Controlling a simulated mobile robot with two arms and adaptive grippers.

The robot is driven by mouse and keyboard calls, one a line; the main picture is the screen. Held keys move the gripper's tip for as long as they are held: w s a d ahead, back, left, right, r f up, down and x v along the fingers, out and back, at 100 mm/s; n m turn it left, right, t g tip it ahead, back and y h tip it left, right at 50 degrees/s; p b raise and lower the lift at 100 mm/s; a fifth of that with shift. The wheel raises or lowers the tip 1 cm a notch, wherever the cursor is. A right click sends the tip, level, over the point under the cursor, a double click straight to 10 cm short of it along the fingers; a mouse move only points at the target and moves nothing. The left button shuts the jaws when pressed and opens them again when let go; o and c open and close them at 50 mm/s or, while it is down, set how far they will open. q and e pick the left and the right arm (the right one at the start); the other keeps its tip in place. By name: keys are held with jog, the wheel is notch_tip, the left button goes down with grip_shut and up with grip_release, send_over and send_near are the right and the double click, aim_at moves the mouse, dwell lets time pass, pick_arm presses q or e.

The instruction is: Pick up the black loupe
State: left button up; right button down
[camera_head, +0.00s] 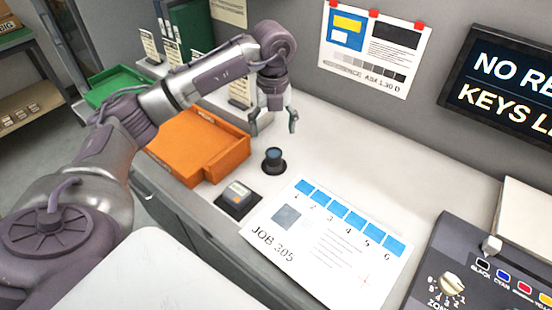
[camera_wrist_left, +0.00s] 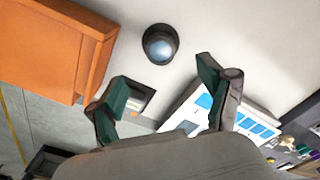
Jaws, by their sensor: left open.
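The black loupe (camera_head: 274,160) stands upright on the pale counter, between the orange tray and the printed job sheet. It also shows in the left wrist view (camera_wrist_left: 160,45) as a dark ring with a bluish lens, beyond and between the fingertips. My left gripper (camera_head: 273,122) is open and empty, above the counter and a little behind the loupe in the head view. Its two green-padded fingers (camera_wrist_left: 167,86) are spread wide in the wrist view and do not touch the loupe. My right gripper is not in view.
An orange tray (camera_head: 200,177) is left of the loupe. A small dark device (camera_head: 238,199) lies in front of it, near the counter edge. The job sheet (camera_head: 330,240) lies to the right. A control console (camera_head: 470,275) is at the far right. The counter behind the loupe is clear.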

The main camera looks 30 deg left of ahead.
aim_at(274, 153)
pick_arm(q)
jog(key=f, duration=0.4)
jog(key=shift+s+f+p, duration=0.2)
jog(key=shift+s+p, duration=0.05)
jog(key=shift+p, duration=0.1)
jog(key=shift+w+f, duration=0.1)
jog(key=shift+f, duration=0.2)
jog(key=shift+f+p, duration=0.45)
jog(key=shift+f, duration=0.2)
notch_tip(274, 153, down, 4)
jog(key=shift+w+r+p, duration=0.1)
jog(key=shift+r+p, duration=0.15)
jog(key=shift+p, duration=0.4)
jog(key=shift+f, duration=0.4)
jog(key=c, duration=1.3)
jog(key=shift+o, duration=0.2)
jog(key=shift+r, duration=0.1)
jog(key=shift+r, duration=0.1)
